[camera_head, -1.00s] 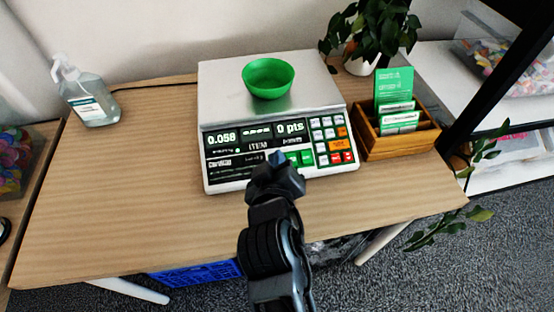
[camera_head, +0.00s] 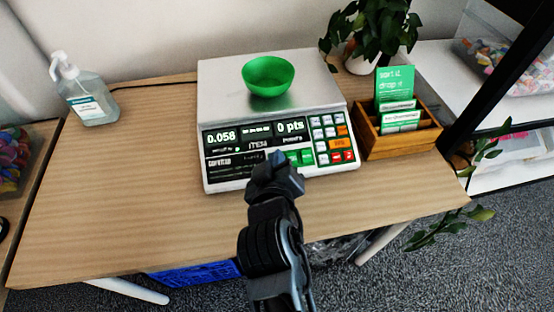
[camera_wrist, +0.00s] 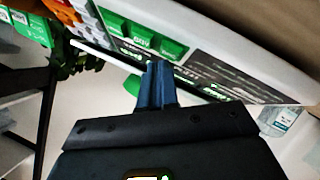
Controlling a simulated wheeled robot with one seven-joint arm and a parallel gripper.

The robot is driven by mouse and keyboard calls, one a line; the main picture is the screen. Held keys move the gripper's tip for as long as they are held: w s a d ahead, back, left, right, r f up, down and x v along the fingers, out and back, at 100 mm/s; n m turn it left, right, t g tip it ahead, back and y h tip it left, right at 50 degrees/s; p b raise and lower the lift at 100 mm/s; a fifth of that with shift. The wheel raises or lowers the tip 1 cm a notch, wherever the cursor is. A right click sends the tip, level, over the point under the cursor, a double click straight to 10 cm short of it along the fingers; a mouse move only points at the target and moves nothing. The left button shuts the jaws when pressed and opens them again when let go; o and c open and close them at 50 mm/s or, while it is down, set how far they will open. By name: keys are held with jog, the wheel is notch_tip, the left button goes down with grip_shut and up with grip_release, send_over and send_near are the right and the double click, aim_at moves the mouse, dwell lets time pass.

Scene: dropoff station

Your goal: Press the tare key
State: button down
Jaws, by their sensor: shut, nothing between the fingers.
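A white scale (camera_head: 222,180) stands on the wooden table, with a green bowl (camera_head: 267,77) on its metal plate. Its display reads 0.058 on the left and 0 pts on the right. The keypad (camera_head: 331,139) at the right of its front panel has white, orange, red and green keys. I cannot read which key is tare. My gripper (camera_head: 277,158) is shut and empty at the lower front of the panel, by the green keys (camera_head: 300,157). In the wrist view my blue fingertips (camera_wrist: 157,68) are close to the panel, below the green keys (camera_wrist: 140,34). Contact cannot be told.
A wooden box (camera_head: 402,142) with green cards is right of the scale, with a potted plant (camera_head: 365,40) behind. A sanitizer bottle (camera_head: 88,98) stands at the back left. The table's left side (camera_head: 120,180) is clear.

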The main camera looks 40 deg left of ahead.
jog(key=shift+w+a+f+b, duration=0.1)
jog(key=shift+f+b, duration=0.2)
jog(key=shift+f, duration=0.05)
dwell(0.6)
jog(key=shift+r, duration=0.15)
dwell(0.3)
jog(key=shift+s+d+r+p, duration=0.25)
jog(key=shift+r+p, duration=0.35)
jog(key=shift+p, duration=0.2)
jog(key=r+p, duration=0.1)
jog(key=s+d+r+p, duration=0.1)
jog(key=r+p, duration=0.2)
jog(key=shift+s+d+r+p, duration=0.15)
jog(key=shift+d+r+p, duration=0.15)
jog(key=shift+p, duration=0.1)
dwell(0.6)
